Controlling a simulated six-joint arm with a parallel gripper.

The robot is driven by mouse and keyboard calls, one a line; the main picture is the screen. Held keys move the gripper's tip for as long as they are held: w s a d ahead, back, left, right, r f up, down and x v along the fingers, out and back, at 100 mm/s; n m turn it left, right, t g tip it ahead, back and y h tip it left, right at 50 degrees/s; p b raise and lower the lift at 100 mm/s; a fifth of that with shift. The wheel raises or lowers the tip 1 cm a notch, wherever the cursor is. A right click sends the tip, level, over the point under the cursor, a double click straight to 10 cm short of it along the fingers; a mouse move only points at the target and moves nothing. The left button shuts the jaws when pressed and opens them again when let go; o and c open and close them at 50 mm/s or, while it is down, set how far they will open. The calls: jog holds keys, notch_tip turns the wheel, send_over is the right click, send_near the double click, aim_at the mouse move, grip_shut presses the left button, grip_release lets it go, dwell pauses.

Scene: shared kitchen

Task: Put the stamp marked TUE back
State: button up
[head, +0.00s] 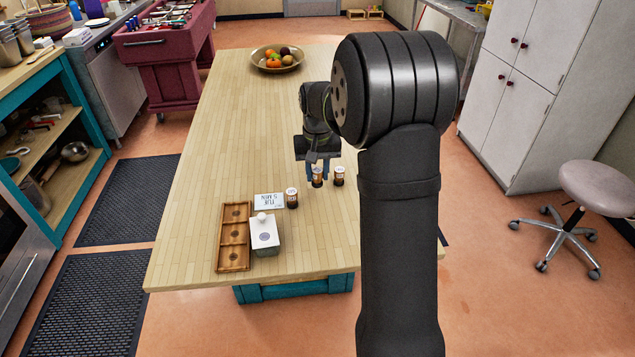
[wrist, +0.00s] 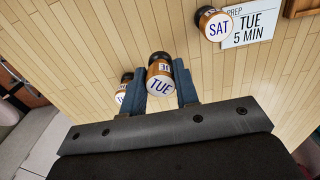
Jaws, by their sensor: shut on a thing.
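My gripper (head: 317,172) has its blue fingers around the brown, white-topped stamp marked TUE (head: 317,178). In the wrist view my gripper (wrist: 159,90) is shut on that stamp (wrist: 160,76), its top facing the camera. I cannot tell whether it is clear of the table. A second stamp (head: 339,177) stands just to its right; in the wrist view it (wrist: 122,96) is partly behind a finger and its word is cut off. The stamp marked SAT (head: 292,199) stands beside a white card (head: 268,201) reading PREP TUE 5 MIN. A wooden three-compartment tray (head: 222,240) lies at the left front, without stamps.
A grey box with a white, knobbed lid (head: 264,236) stands against the tray's right side, just in front of the card. A fruit bowl (head: 277,61) is at the table's far end. The table (head: 225,130) between is clear. A stool (head: 598,190) stands off to the right.

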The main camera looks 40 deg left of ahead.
aim_at(317, 182)
jog(key=shift+f, duration=1.9)
jog(key=o, duration=1)
jog(key=shift+f, duration=0.1)
notch_tip(317, 182, up, 12)
jog(key=shift+r, duration=0.15)
jog(key=shift+f, duration=4.15)
